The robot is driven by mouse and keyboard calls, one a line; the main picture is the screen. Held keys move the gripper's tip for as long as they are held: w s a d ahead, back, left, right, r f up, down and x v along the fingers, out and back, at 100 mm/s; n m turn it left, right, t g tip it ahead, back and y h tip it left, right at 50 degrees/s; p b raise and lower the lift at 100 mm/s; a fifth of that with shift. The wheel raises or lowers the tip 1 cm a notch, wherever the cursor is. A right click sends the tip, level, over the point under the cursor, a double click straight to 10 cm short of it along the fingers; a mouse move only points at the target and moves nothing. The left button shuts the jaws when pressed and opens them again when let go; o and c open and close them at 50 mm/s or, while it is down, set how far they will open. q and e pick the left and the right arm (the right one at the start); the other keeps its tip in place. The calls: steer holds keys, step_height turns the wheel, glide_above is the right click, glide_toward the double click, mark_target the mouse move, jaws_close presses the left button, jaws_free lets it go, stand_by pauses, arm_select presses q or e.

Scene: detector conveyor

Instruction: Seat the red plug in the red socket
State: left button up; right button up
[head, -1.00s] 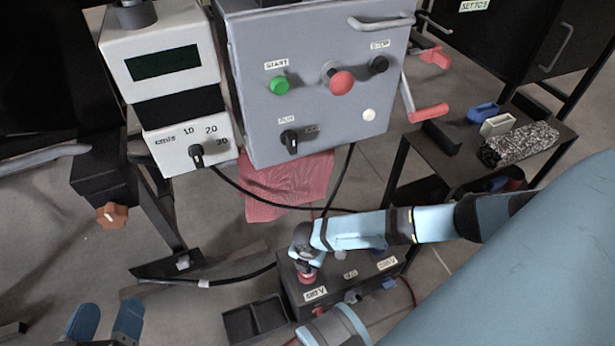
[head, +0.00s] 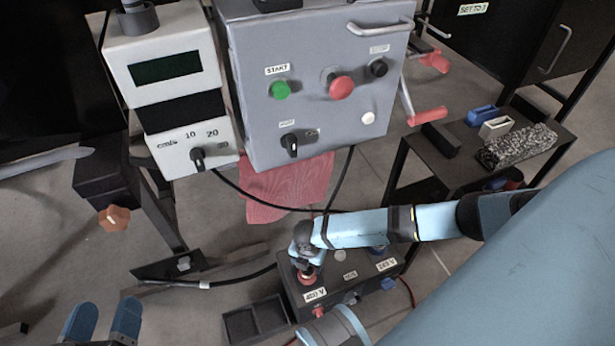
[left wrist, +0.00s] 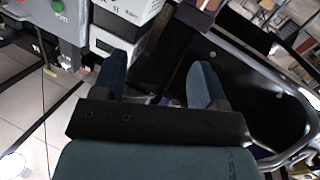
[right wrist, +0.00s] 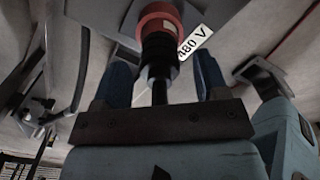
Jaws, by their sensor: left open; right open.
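In the right wrist view, the red plug (right wrist: 158,48), with a dark body and black cable, stands at the red socket (right wrist: 160,16) beside the 480 V label. They look in line and touching; I cannot tell how deep the plug sits. My right gripper (right wrist: 160,75) is open, with a blue finger on each side of the plug and cable, apart from them. In the head view, red shows at the socket (head: 308,279) on the dark socket box, below my right gripper (head: 305,262), which hides most of the plug. My left gripper (head: 104,318) is open and empty at lower left.
The dark socket box (head: 333,300) also has blue and grey fittings. A black open tray (head: 255,321) lies at its left. A grey control panel (head: 330,110) and a white meter (head: 160,65) stand behind. A side shelf (head: 455,172) at right holds several blocks.

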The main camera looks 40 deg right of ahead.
step_height(320, 180, up, 10)
steer(key=p, duration=0.3)
steer(key=shift+r+p, duration=0.1)
steer(key=shift+p, duration=0.3)
arm_select(q)
step_height(320, 180, up, 6)
steer(key=t, duration=0.2)
steer(key=shift+a+r+n+t, duration=0.25)
steer(key=shift+a+n+t, duration=0.05)
steer(key=shift+t, duration=0.1)
steer(key=shift+s, duration=0.1)
arm_select(e)
steer(key=shift+s, duration=0.1)
